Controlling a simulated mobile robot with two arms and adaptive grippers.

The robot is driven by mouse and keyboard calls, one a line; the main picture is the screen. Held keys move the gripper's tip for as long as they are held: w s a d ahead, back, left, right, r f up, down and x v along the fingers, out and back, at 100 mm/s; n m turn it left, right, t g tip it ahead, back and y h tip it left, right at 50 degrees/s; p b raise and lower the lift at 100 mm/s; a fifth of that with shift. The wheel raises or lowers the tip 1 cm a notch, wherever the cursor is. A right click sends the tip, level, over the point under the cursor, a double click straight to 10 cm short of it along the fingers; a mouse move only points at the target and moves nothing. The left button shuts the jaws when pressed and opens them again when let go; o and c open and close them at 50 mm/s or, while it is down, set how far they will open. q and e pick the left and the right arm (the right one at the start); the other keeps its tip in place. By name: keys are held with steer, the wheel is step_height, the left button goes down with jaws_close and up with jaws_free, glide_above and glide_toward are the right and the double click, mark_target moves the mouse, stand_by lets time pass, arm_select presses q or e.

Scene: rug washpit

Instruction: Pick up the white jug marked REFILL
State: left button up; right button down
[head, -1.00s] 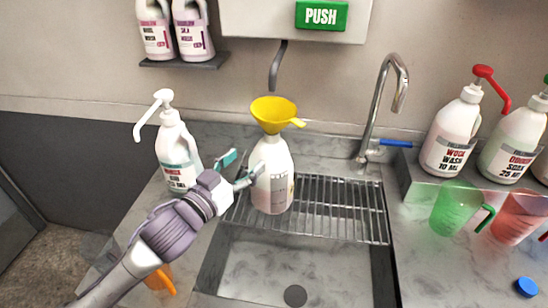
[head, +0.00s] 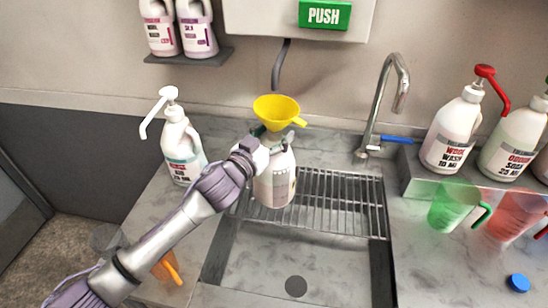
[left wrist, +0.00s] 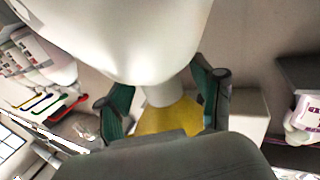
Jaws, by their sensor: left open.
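A white jug (head: 274,186) with a yellow funnel (head: 277,110) in its neck stands upright on the wire rack over the sink; its label is too small to read and partly hidden. My left gripper (head: 276,138) is at the jug's neck, just below the funnel, and is open. In the left wrist view the white jug (left wrist: 130,35) fills the top, and its neck and the yellow funnel (left wrist: 168,122) lie between the open fingers of my left gripper (left wrist: 163,92). I cannot tell whether a finger touches the neck. My right gripper is not in view.
A white pump bottle (head: 181,150) stands left of the jug. The tap (head: 398,90) rises at the right. A green PUSH dispenser (head: 324,15) with a spout hangs above the funnel. Pump bottles (head: 452,130) and measuring cups (head: 452,205) stand further right. The sink basin is empty.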

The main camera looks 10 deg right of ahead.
arm_select(q)
steer(key=shift+a, duration=0.15)
steer(key=shift+c, duration=1.4)
jaws_close()
steer(key=shift+r, duration=0.25)
